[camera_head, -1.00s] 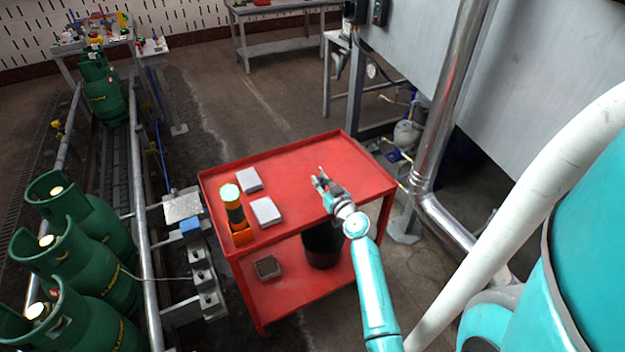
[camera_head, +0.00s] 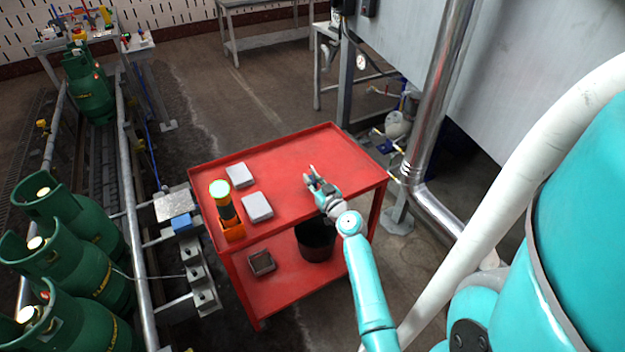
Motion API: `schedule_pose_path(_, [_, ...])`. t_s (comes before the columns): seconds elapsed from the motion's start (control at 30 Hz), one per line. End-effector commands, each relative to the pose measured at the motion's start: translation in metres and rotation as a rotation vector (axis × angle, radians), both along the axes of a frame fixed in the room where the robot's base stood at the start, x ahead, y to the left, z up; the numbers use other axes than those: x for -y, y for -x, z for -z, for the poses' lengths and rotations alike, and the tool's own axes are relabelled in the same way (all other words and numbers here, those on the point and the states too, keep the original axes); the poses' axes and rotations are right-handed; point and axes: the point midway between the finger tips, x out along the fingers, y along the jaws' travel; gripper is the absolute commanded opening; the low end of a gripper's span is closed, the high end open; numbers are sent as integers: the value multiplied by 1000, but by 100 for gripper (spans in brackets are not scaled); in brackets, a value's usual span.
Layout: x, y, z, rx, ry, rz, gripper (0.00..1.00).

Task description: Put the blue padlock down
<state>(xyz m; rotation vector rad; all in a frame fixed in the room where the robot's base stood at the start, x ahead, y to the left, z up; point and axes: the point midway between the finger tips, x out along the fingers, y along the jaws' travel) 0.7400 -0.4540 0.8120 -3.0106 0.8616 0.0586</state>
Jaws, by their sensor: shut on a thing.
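My gripper (camera_head: 311,175) is over the right part of the red cart's top shelf (camera_head: 290,165), with its fingers pointing away from me. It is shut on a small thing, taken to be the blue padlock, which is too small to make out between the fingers. I cannot tell how high the fingers are above the shelf.
Two pale grey boxes (camera_head: 257,207) and an orange-and-black device with a pale green top (camera_head: 226,210) stand on the cart's left side. The lower shelf holds a black bucket (camera_head: 316,240) and a small tray (camera_head: 262,263). Green gas cylinders (camera_head: 75,255) line the conveyor at left.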

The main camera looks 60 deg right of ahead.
Motion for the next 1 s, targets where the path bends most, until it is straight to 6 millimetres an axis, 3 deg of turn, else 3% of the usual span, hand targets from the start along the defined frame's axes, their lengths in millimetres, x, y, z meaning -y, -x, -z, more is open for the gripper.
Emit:
schedule_pose_path(0.03, [-2, 2, 12, -16, -11, 0, 29])
schedule_pose_path(0.1, [-2, 2, 13, -18, -11, 0, 46])
schedule_pose_path(0.43, [-3, 3, 14, -22, -12, -1, 46])
schedule_pose_path(0.6, [-3, 3, 2, -22, -10, -1, 46])
schedule_pose_path(1.0, [-43, 70, -6, -13, -11, 3, 46])
